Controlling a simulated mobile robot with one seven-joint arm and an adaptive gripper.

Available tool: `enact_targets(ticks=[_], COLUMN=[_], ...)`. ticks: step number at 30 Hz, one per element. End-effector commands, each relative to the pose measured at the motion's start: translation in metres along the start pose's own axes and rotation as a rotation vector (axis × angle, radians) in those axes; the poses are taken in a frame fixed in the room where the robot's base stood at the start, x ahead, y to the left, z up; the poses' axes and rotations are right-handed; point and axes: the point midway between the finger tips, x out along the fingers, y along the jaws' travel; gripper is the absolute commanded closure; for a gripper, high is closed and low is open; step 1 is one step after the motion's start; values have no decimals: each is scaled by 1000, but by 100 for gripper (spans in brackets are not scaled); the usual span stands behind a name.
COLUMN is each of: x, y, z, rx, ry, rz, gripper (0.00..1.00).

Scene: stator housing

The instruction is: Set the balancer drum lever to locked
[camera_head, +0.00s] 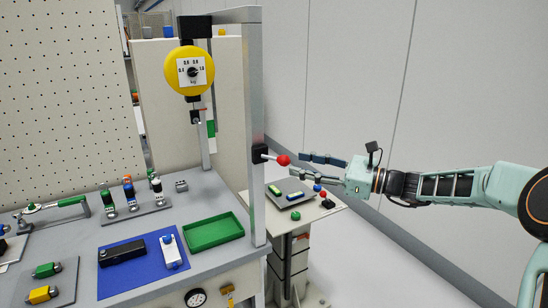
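A yellow balancer drum (189,70) with a dial face hangs from the top of the metal frame. A lever with a red ball knob (283,160) sticks out to the right from a black block (259,154) on the frame's upright post. It points slightly downward to the right. Its lock marking cannot be read, and whether it belongs to the drum is not shown. My gripper (297,164) reaches in from the right with its fingers spread apart and pointing left. The fingertips are close to the red knob; whether they touch it cannot be told.
The workbench (205,190) holds a green tray (214,232), a blue mat (115,283) with tools and a clamp rail. A small side table (265,232) with a grey plate and small coloured parts stands below my gripper. The metal post (254,100) stands just left of the knob.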

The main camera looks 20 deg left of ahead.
Motion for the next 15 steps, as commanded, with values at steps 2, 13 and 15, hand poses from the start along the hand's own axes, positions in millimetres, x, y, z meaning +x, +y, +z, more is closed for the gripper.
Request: enact_targets(ticks=[2,13,15], x=[18,75,79], y=[1,1,1], z=[2,1,0], rx=[2,-1,-1], ry=[-2,0,1], rz=[4,2,1], gripper=[60,60,60])
